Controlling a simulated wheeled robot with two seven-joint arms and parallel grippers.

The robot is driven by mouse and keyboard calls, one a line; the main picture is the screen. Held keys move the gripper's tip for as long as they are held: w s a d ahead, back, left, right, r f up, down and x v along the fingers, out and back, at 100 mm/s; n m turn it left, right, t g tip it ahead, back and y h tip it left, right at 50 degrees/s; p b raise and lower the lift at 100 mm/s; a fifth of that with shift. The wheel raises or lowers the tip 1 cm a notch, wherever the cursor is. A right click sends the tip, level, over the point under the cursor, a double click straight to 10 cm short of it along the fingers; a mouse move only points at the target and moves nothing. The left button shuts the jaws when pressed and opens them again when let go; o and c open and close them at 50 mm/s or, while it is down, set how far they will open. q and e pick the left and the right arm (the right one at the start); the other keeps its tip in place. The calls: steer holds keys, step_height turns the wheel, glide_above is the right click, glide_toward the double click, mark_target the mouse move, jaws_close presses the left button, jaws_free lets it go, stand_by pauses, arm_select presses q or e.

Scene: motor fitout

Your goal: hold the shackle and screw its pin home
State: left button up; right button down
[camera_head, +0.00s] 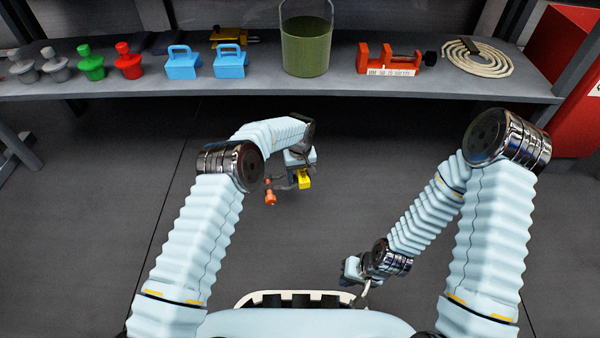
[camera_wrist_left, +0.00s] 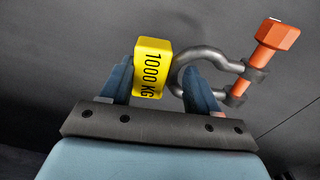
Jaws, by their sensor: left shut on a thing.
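The shackle (camera_wrist_left: 213,58) is a dark grey bow with an orange pin (camera_wrist_left: 272,50) across its ears. A yellow tag (camera_wrist_left: 152,66) marked 1000 KG is at its bow end. My left gripper (camera_wrist_left: 165,85) is shut on the shackle at the tag end, in the left wrist view. In the head view my left gripper (camera_head: 298,172) holds it in the air in front of the shelf, with the orange pin (camera_head: 270,192) at the left and the yellow tag (camera_head: 304,179) at the right. The pin's seating depth cannot be told. My right gripper (camera_head: 364,290) hangs low near my base; its fingers are unclear.
A grey shelf (camera_head: 200,91) runs across the back. It bears green (camera_head: 91,62) and red (camera_head: 128,60) knobbed pieces, blue padlock-shaped blocks (camera_head: 183,62), a green bucket (camera_head: 306,46), an orange clamp (camera_head: 388,58) and coiled rope (camera_head: 476,56). The floor between my arms is clear.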

arm_select(q)
steer(key=shift+f, duration=0.5)
steer(key=shift+f, duration=0.4)
steer(key=shift+f, duration=0.35)
steer(key=shift+f, duration=0.35)
steer(key=shift+f, duration=0.35)
steer(key=shift+f, duration=0.7)
steer(key=shift+f, duration=0.35)
steer(key=shift+f, duration=0.7)
steer(key=shift+f, duration=0.35)
